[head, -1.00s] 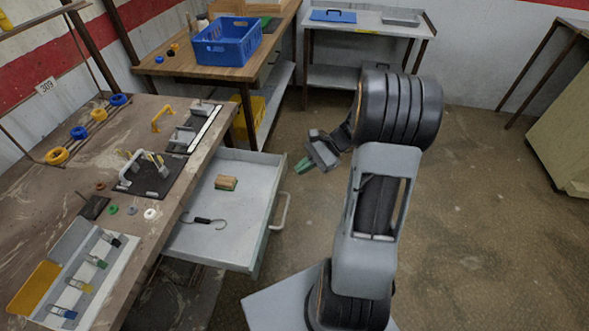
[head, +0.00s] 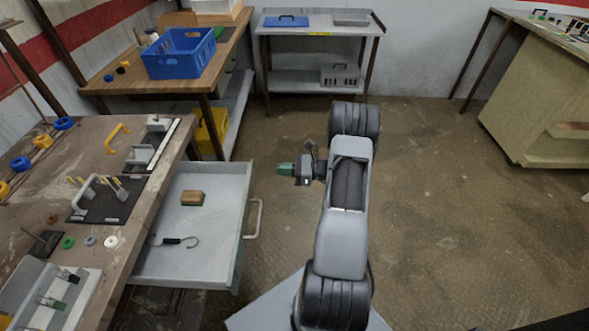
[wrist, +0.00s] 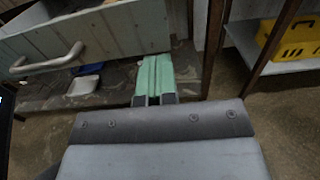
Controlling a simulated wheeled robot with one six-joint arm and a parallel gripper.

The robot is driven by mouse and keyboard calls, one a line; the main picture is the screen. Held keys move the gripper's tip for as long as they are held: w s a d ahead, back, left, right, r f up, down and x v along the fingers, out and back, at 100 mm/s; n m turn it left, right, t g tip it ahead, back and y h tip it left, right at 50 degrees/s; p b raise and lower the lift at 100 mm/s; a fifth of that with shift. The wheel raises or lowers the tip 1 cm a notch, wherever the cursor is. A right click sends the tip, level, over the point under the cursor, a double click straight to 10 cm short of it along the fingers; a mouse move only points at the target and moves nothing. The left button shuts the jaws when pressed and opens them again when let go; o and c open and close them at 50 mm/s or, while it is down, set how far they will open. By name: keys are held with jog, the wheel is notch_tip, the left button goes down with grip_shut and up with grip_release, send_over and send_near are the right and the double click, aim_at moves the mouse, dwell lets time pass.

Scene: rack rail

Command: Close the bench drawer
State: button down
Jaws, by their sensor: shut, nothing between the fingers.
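The bench drawer (head: 228,257) is grey and stands pulled out from under the left workbench in the head view. Its light handle (head: 254,219) is on the right-hand front. A wooden block (head: 192,198) and a black hook tool (head: 178,241) lie inside it. My gripper (head: 286,169) is shut and empty, to the right of the drawer and a little beyond the handle, apart from it in the head view. In the wrist view the green fingers (wrist: 153,78) point toward the drawer front (wrist: 112,30), with the handle (wrist: 48,62) to their left. I cannot tell whether the fingertips touch the front.
The workbench (head: 90,152) at left carries fixtures and rings. Behind it a wooden table (head: 190,76) holds a blue crate (head: 180,58), with a yellow bin (head: 209,133) below. A grey shelf table (head: 330,30) stands at the back. Floor right of my arm is clear.

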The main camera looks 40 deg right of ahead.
jog(key=x, duration=0.7)
dwell(0.4)
